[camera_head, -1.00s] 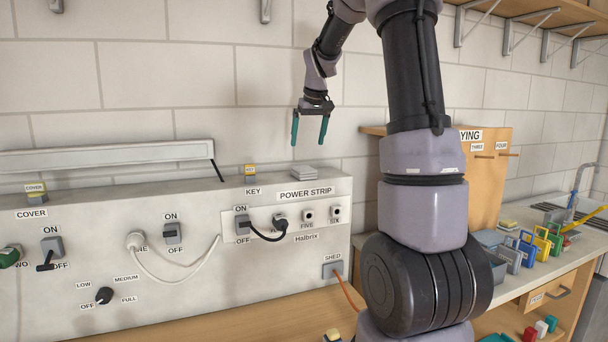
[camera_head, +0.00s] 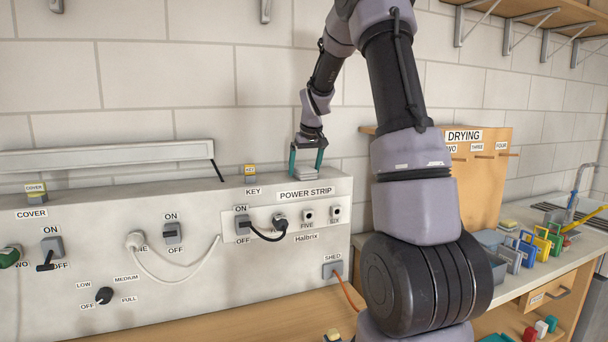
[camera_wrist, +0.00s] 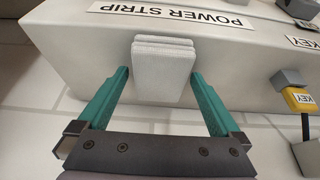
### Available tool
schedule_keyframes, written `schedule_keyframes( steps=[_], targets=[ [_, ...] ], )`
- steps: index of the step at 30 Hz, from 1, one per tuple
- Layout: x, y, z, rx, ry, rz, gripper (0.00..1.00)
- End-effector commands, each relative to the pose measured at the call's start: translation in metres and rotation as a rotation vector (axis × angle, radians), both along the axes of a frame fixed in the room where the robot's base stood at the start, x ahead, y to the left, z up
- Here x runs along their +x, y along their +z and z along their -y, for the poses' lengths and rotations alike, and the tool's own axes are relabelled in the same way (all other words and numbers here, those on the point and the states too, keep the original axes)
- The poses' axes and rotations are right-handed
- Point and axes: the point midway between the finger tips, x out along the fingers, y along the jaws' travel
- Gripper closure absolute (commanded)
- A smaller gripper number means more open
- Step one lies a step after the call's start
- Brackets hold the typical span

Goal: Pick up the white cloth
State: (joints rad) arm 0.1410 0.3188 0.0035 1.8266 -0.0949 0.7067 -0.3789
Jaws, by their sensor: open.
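The white cloth (camera_head: 305,173) is a folded, layered pad lying on top of the grey panel box, above the POWER STRIP label. In the wrist view the cloth (camera_wrist: 163,68) shows its layered edge and lies between the two green fingers. My gripper (camera_head: 306,166) points down over the cloth with its fingers open, one on each side. In the wrist view my gripper (camera_wrist: 160,88) shows a gap between each finger and the cloth.
The panel box (camera_head: 110,250) carries switches, plugs and a white cable. A yellow-tagged key block (camera_head: 250,174) stands left of the cloth. The wall (camera_head: 270,110) is close behind. A wooden drying board (camera_head: 485,180) with pegs stands at right.

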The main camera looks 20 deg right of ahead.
Motion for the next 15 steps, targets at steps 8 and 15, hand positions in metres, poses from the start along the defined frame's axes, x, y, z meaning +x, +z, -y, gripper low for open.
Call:
schedule_keyframes(
  steps=[8, 15],
  targets=[
    [-0.0002, 0.0005, -0.0001, 0.0, 0.0, 0.0, 0.57],
    [-0.0001, 0.0008, -0.0001, 0.0, 0.0, 0.0, 0.82]
  ],
)
